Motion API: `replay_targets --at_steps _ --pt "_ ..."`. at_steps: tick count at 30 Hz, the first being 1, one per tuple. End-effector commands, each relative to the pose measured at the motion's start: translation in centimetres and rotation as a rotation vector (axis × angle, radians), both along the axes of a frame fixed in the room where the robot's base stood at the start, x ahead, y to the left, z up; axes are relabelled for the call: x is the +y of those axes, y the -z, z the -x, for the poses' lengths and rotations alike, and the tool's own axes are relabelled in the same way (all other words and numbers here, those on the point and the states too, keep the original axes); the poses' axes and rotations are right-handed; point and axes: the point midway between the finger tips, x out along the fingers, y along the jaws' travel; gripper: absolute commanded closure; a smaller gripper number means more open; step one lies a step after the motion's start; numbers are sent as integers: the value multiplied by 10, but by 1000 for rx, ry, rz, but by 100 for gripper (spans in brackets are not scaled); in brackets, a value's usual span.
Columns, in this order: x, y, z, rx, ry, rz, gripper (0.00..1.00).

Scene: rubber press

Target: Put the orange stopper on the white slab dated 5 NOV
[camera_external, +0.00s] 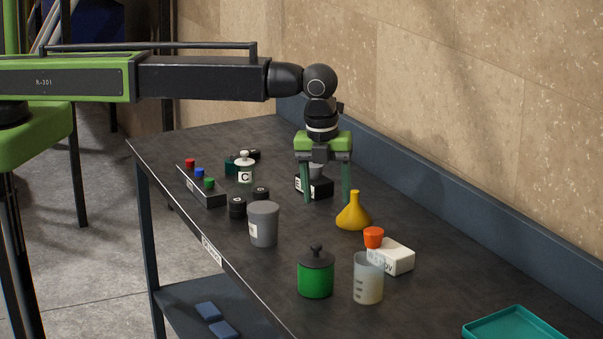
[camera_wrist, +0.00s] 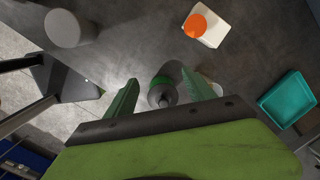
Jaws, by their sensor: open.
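The orange stopper (camera_external: 374,236) rests on the left end of the white slab (camera_external: 397,258), its orange top upward. Dark lettering ending in "OV" shows on the slab's front, the rest partly hidden by the clear beaker and too small to read. The wrist view shows the stopper (camera_wrist: 196,24) on the slab (camera_wrist: 217,18) too, beyond my fingertips. My gripper (camera_external: 326,190) points down, open and empty, behind and to the left of the stopper and apart from it. In the external view its fingers stand before a black labelled block. It also shows open in the wrist view (camera_wrist: 160,77).
Near the slab stand a clear beaker (camera_external: 368,284), a green jar (camera_external: 315,279) with a black knob, and a yellow flask (camera_external: 354,215). A grey cup (camera_external: 264,227) is to the left. A teal tray (camera_external: 514,327) lies front right, with bare table between it and the slab.

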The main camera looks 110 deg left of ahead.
Motion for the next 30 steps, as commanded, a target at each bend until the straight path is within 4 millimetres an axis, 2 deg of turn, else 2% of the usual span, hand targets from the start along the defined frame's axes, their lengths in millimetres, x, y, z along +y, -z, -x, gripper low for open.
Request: replay_targets --at_steps 1,6,9,12,16,25,28,30 --pt "-22 0 45 -10 -149 18 37" --pt "-80 1 153 -34 -773 80 37" --pt "-104 1 203 -37 -1087 102 37" --pt "-119 1 236 -35 -1306 110 37" --pt "-126 1 252 -33 -1440 114 37" --pt "-127 4 250 -33 -1456 114 37" --pt "-126 23 250 -33 -1455 114 37" --pt "-127 45 250 -33 -1455 114 37"
